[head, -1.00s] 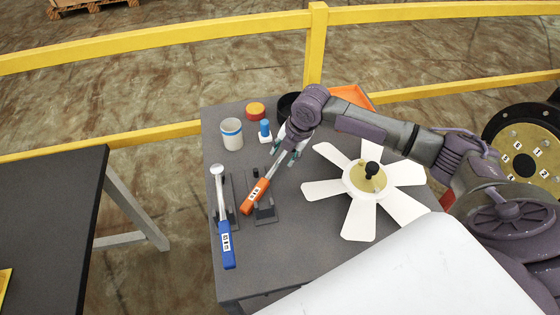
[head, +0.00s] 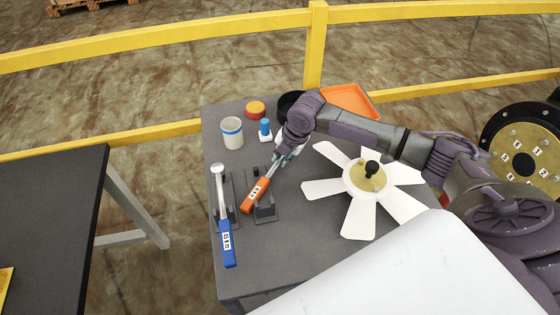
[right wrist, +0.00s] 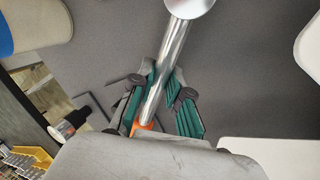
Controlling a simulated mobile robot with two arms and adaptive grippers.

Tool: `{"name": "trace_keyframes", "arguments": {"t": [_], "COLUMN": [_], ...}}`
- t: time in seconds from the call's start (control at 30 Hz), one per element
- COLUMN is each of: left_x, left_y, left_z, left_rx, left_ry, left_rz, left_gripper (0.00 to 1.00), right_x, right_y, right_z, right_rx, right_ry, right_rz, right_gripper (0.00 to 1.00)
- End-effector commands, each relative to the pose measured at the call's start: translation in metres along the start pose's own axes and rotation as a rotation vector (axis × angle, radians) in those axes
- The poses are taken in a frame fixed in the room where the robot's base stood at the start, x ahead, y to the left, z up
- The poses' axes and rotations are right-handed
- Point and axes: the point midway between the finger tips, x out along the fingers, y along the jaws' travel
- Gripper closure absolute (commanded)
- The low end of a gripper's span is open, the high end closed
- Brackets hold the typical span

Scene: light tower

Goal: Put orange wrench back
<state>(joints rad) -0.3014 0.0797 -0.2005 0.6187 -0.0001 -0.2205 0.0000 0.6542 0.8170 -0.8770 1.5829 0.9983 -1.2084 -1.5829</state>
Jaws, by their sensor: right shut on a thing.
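The orange wrench (head: 256,195) has an orange handle with a white label and a metal shaft. It is at a slant over its dark holder (head: 265,213) on the grey table; I cannot tell whether it touches the holder. My right gripper (head: 282,155) is shut on the metal shaft, above the handle. In the right wrist view, the green-padded fingers (right wrist: 168,98) flank the shiny shaft (right wrist: 168,60); a bit of the orange handle (right wrist: 143,128) shows below, and the rest is hidden. My left gripper is not in view.
A blue-handled wrench (head: 226,236) lies in a similar holder to the left. A white fan (head: 347,190) is close on the right. A white cup (head: 232,134), a blue-topped bottle (head: 265,129), a red-orange round item (head: 256,109) and an orange tray (head: 350,98) stand behind.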

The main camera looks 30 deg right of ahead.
Motion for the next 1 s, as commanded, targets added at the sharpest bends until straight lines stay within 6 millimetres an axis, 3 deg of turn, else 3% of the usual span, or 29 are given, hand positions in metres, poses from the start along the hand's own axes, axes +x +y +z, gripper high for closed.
{"name": "trace_keyframes", "arguments": {"t": [0.27,0.77,0.87,1.0], "left_x": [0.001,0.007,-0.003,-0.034], "left_y": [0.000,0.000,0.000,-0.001], "left_z": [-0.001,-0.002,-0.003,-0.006], "left_rx": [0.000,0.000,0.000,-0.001], "left_ry": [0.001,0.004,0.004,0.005], "left_rz": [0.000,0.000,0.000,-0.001], "left_gripper": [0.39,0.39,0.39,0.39], "right_x": [-0.006,-0.086,-0.098,-0.110], "right_y": [0.003,0.029,0.033,0.036], "right_z": [0.001,0.000,-0.009,-0.037], "right_rx": [-0.001,-0.006,-0.052,-0.214], "right_ry": [-0.002,0.001,0.024,0.101], "right_rz": [0.005,0.005,-0.002,-0.012], "right_gripper": [1.00,1.00,1.00,1.00]}}
